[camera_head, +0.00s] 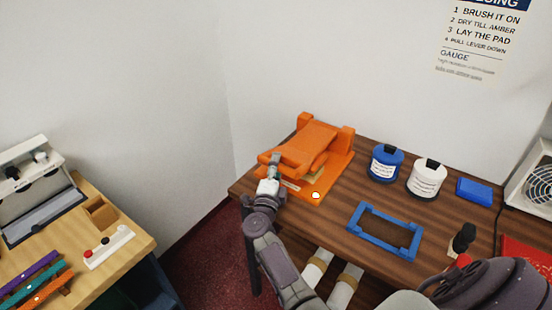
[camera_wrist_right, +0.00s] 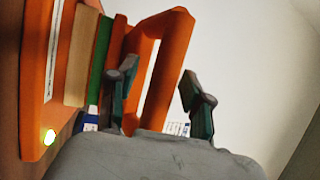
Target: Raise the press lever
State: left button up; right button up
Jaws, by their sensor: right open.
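The orange press (camera_head: 325,140) stands at the counter's far left corner. Its lever (camera_head: 287,160) slopes low toward the press's front-left side. In the right wrist view the lever (camera_wrist_right: 168,75) is an orange loop, and one of its bars passes between my fingers. My right gripper (camera_head: 271,167) is at the lever's front end. In the wrist view my right gripper (camera_wrist_right: 158,92) is open, with a finger on either side of the bar. I cannot tell whether either finger touches it.
A small lit lamp (camera_head: 316,195) sits at the press base's front corner. A blue frame (camera_head: 361,229), a blue jar (camera_head: 386,165), a white jar (camera_head: 425,180) and a blue block (camera_head: 474,191) are on the counter to the right. A lighter table (camera_head: 120,240) stands left across a floor gap.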

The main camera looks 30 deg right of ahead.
jog(key=shift+r, duration=0.1)
jog(key=shift+s+a, duration=0.1)
jog(key=shift+c, duration=0.9)
grip_shut()
